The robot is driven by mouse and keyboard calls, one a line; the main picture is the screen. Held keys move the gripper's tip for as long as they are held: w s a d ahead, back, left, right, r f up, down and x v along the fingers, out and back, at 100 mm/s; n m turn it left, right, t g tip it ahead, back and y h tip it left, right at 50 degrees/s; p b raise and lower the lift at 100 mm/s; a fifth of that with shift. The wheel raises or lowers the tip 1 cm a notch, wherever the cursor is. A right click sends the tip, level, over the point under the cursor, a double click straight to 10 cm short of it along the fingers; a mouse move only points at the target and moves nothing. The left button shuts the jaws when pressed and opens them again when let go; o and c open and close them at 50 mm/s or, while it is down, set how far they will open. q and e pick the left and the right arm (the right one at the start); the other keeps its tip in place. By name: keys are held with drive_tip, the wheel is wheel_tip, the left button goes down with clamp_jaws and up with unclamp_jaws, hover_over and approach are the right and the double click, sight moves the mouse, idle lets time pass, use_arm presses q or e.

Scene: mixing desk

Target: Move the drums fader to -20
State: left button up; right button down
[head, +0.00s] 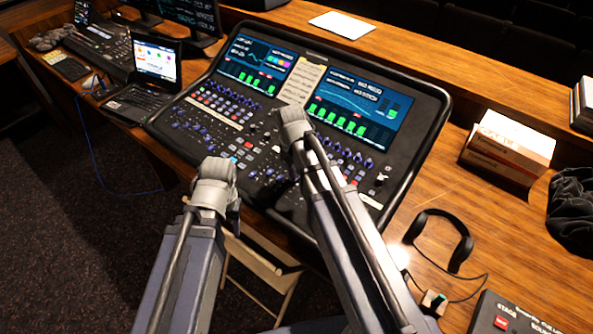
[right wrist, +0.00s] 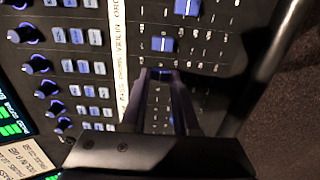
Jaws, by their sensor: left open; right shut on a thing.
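The mixing desk (head: 262,182) fills the middle of the head view, tilted, with two screens and rows of knobs and buttons. My right gripper (right wrist: 160,76) is down at the fader area in the right wrist view, its fingers shut on a fader cap mostly hidden between them. A label strip (right wrist: 118,50) with words including drums and violin runs beside the faders; the held fader sits near the drums word. Two other blue-lit fader caps (right wrist: 162,44) show above the fingers. My left gripper (head: 217,180) is open and empty near the desk's front edge.
A laptop (head: 150,75) stands left of the desk. A cardboard box (head: 508,147), headphones (head: 440,240) and a small device with a red button (head: 503,322) lie on the wood to the right. A paper sheet (head: 342,25) lies behind the desk.

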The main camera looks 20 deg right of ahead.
sight(290, 186)
drive_tip(key=shift+s+a, duration=0.1)
drive_tip(key=s+a, duration=0.2)
drive_tip(key=shift+s+a+f, duration=0.1)
drive_tip(key=shift+a+f, duration=0.1)
drive_tip(key=shift+a, duration=0.2)
drive_tip(key=c, duration=0.6)
unclamp_jaws()
drive_tip(key=shift+c, duration=0.2)
drive_tip(key=shift+r, duration=0.15)
wheel_tip(290, 186, up, 8)
drive_tip(key=p, duration=0.7)
drive_tip(key=shift+s+a+f, duration=0.2)
drive_tip(key=shift+a+f, duration=0.05)
drive_tip(key=shift+a, duration=0.05)
